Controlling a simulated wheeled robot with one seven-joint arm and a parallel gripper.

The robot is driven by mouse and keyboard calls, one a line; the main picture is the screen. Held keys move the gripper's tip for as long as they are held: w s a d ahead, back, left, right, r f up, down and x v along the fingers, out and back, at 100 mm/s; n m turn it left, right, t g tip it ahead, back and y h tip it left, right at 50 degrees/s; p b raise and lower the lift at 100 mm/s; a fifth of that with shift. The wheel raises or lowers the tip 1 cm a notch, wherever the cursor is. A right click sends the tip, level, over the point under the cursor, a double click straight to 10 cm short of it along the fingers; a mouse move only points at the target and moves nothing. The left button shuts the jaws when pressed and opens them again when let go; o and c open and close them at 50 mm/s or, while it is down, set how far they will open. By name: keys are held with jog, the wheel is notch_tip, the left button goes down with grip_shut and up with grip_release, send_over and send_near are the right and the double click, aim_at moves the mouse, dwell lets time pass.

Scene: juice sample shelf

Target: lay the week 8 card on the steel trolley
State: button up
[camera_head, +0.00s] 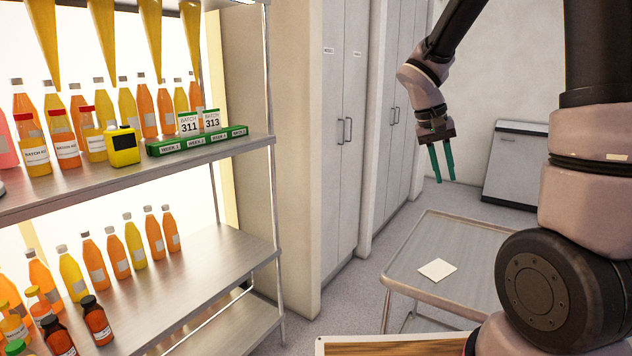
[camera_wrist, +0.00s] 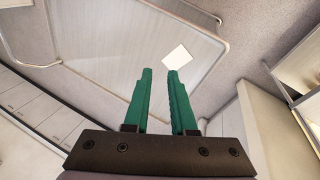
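The steel trolley (camera_head: 480,245) stands at the lower right and also fills the upper part of the wrist view (camera_wrist: 110,32). A square white card (camera_head: 437,269) lies flat on its top near the left edge. The card also shows in the wrist view (camera_wrist: 177,57), close to the trolley rim. No writing is readable on it, so I cannot tell its week or batch. My gripper (camera_head: 442,181) hangs above and behind the trolley, fingers pointing down. Its green fingers (camera_wrist: 160,73) are apart with nothing between them. The gripper is clear of the card.
A green strip holder (camera_head: 197,141) with week labels stands on the upper shelf (camera_head: 120,177), carrying Batch 311 and Batch 313 cards. A yellow device (camera_head: 124,146) and juice bottles (camera_head: 66,139) stand beside it. Tall cabinets (camera_head: 345,130) stand behind. The trolley top is otherwise bare.

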jog(key=s+a+r+t+y, duration=0.2)
jog(key=s+r+t+y, duration=0.1)
jog(key=s+r, duration=0.4)
jog(key=s+a+r+t+y, duration=0.3)
jog(key=s+r+t, duration=0.1)
jog(key=s+r, duration=0.3)
jog(key=shift+s+a+r+m, duration=0.25)
jog(key=shift+s+r+m, duration=0.1)
jog(key=shift+s, duration=0.45)
jog(key=shift+a, duration=0.1)
